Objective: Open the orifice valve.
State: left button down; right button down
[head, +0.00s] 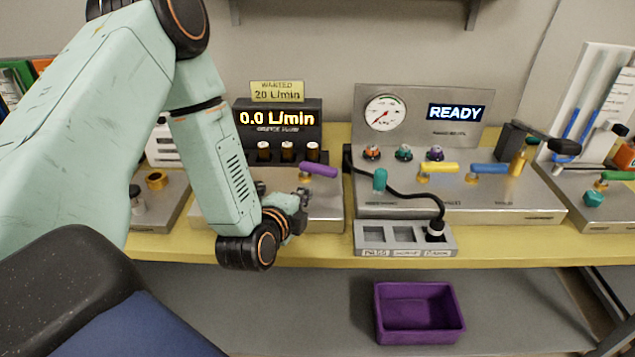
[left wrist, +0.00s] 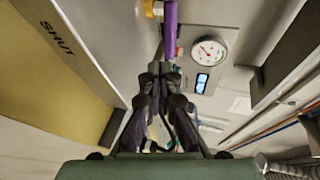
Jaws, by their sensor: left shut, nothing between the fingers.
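A valve with a purple lever handle (head: 318,170) and a brass body stands on the metal panel below the flow display, which reads 0.0 L/min. The purple lever (left wrist: 170,32) also shows at the top of the left wrist view, just beyond the fingertips. The word SHUT is printed on the panel (left wrist: 58,40) in that view. My left gripper (head: 303,197) is just below the purple lever in the head view. Its fingers (left wrist: 160,72) are shut and empty, close to the lever; I cannot tell whether they touch it. My right gripper is out of view.
A panel (head: 480,208) with a gauge, a READY display, yellow and blue levers and a black cable stands to the right. A slotted grey block (head: 405,250) sits at the table's front edge. A purple bin (head: 420,338) is below. A yellow note (head: 277,91) reads WANTED 20 L/min.

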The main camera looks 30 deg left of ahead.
aim_at(329, 174)
pick_arm(q)
jog(key=x, duration=0.4)
jog(key=b+x, duration=0.1)
jog(key=x, duration=0.2)
jog(key=shift+w+d+r, duration=0.2)
jog(key=shift+w+r, duration=0.05)
jog(key=shift+r, duration=0.15)
jog(key=shift+w+a, duration=0.25)
jog(key=shift+w, duration=0.25)
jog(key=shift+d, duration=0.1)
jog(key=shift+w, duration=0.1)
jog(key=shift+w+d+r+p, duration=0.15)
jog(key=shift+w+p, duration=0.25)
jog(key=shift+p, duration=0.2)
jog(key=shift+w+d+p, duration=0.25)
jog(key=shift+w+p, duration=0.3)
jog(key=shift+w, duration=0.3)
jog(key=shift+s, duration=0.1)
